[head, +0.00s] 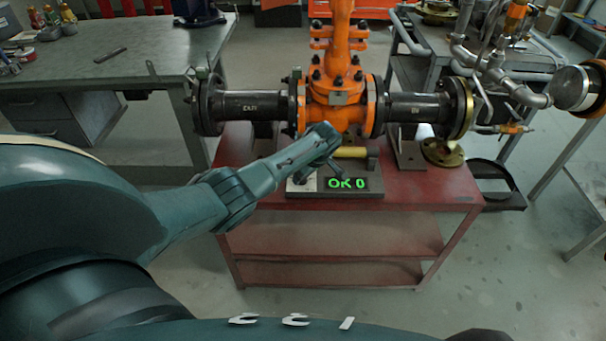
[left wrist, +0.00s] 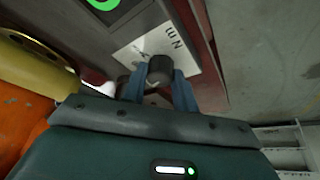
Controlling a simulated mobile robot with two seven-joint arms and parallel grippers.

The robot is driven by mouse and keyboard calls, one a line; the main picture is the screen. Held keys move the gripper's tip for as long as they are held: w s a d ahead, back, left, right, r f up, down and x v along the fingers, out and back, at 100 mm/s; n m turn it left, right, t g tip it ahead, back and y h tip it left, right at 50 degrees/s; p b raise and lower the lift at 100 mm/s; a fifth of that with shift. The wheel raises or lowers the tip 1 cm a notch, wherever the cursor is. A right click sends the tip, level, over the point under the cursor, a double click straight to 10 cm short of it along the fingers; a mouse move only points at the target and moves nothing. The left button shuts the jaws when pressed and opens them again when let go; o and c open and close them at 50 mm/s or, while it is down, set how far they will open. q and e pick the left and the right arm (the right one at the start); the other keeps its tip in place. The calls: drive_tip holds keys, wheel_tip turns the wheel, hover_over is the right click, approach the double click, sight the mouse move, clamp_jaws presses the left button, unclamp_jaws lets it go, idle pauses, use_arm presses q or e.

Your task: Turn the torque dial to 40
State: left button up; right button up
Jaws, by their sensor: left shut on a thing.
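The torque dial (left wrist: 160,68) is a dark round knob on a white plate (left wrist: 143,42) with printed letters, in the left wrist view. My left gripper (left wrist: 159,86) is shut on the dial, one bluish finger on each side. In the head view my left arm hides the dial; part of the white plate (head: 302,185) shows. Beside it a display (head: 352,184) reads "OK 0" in green. Part of the display (left wrist: 108,8) also shows in the left wrist view. My right gripper is in neither view.
The red table (head: 430,190) carries the orange gate valve (head: 340,88) with dark flanged pipes, just behind the display. A yellow cylinder (head: 350,152) lies behind the display. A grey workbench (head: 110,65) stands at left. The floor at right front is clear.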

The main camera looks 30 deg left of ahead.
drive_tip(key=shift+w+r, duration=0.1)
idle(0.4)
use_arm(q)
drive_tip(key=o, duration=1)
drive_tip(key=shift+c, duration=0.2)
drive_tip(key=p+v, duration=0.1)
drive_tip(key=v, duration=0.3)
drive_tip(key=shift+r+p, duration=0.25)
drive_tip(key=shift+p, duration=0.15)
drive_tip(key=w+v, duration=0.1)
drive_tip(key=v, duration=0.7)
drive_tip(key=shift+s+d+r+p, duration=0.2)
drive_tip(key=shift+s+r+p, duration=0.05)
drive_tip(key=shift+s+p, duration=0.2)
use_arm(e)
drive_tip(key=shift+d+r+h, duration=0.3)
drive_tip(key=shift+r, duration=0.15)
